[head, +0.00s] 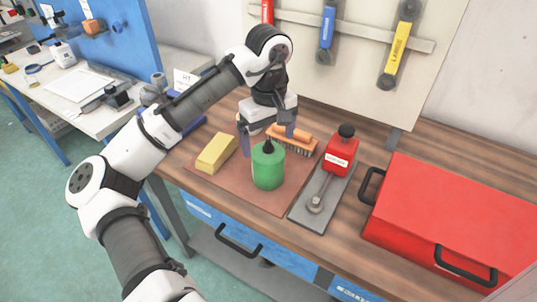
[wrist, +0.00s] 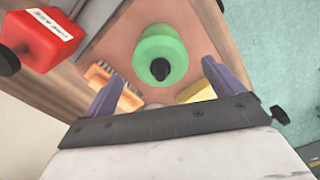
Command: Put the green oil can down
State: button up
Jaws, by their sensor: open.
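The green oil can (head: 268,168) stands upright on a brown mat (head: 277,201) on the wooden bench, its black top pointing up. In the wrist view the green oil can (wrist: 160,55) is seen from above, just beyond the fingertips. My gripper (head: 268,140) is open, above and behind the can in the head view. In the wrist view its two purple fingers (wrist: 158,78) are spread wide, with a gap between each finger and the can. Nothing is held between them.
A yellow block (head: 216,153) lies left of the can and an orange brush (head: 293,139) behind it. A red bottle (head: 341,152) stands on a grey tray (head: 325,207) to the right. A large red toolbox (head: 455,215) fills the bench's right side.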

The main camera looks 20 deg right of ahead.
notch_tip(320, 180, up, 6)
jog(key=shift+f, duration=0.1)
